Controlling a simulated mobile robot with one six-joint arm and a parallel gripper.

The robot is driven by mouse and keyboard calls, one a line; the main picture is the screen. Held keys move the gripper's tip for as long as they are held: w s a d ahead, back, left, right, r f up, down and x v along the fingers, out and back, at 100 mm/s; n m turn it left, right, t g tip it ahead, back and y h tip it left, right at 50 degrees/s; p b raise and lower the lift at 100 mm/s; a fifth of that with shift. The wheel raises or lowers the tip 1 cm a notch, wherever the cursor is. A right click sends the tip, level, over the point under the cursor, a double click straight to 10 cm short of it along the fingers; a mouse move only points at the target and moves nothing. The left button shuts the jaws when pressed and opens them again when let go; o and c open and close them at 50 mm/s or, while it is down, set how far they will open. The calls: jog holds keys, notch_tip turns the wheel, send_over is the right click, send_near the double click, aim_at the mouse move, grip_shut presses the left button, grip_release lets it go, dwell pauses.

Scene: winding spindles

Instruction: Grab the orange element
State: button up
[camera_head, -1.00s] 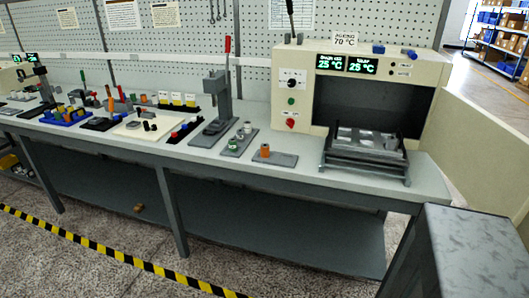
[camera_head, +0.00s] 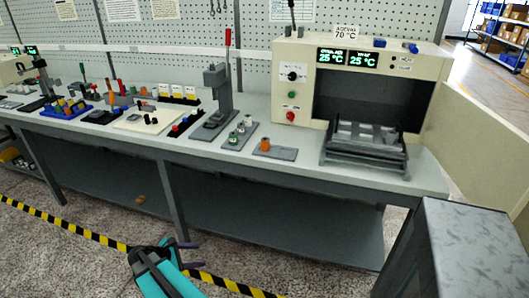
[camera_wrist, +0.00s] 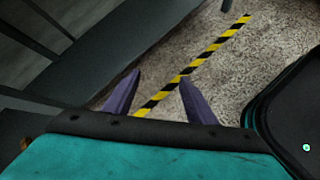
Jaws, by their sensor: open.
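A small orange cylinder (camera_head: 265,144) stands on a grey plate (camera_head: 284,153) on the workbench, left of the oven's open chamber. Another orange piece (camera_head: 115,88) shows among the parts farther left on the bench. My gripper (camera_head: 187,243) is low in front of the bench, below the tabletop and left of the orange cylinder, well apart from it. In the wrist view its two purple fingers (camera_wrist: 152,97) are spread with nothing between them.
A cream oven (camera_head: 300,75) with a rack (camera_head: 365,150) stands at the bench's right. A plate with grey-green cylinders (camera_head: 240,133) and a lever press (camera_head: 215,100) stand left of the orange cylinder. The bench edge (camera_head: 300,172) lies between my gripper and the parts.

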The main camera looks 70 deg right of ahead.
jog(key=s+d+r+n+g+h, duration=0.2)
jog(key=d+r+h, duration=0.2)
jog(key=d+r, duration=1.3)
jog(key=n+g+h+p, duration=0.1)
jog(key=n+g+h, duration=0.1)
jog(key=g+h, duration=0.1)
send_near(262, 142)
jog(key=v, duration=0.2)
jog(key=shift+d, duration=0.15)
jog(key=shift+p+x, duration=0.9)
jog(key=shift+x, duration=3.35)
jog(key=shift+f, duration=0.1)
jog(key=shift+p+x, duration=0.9)
jog(key=shift+x, duration=1.7)
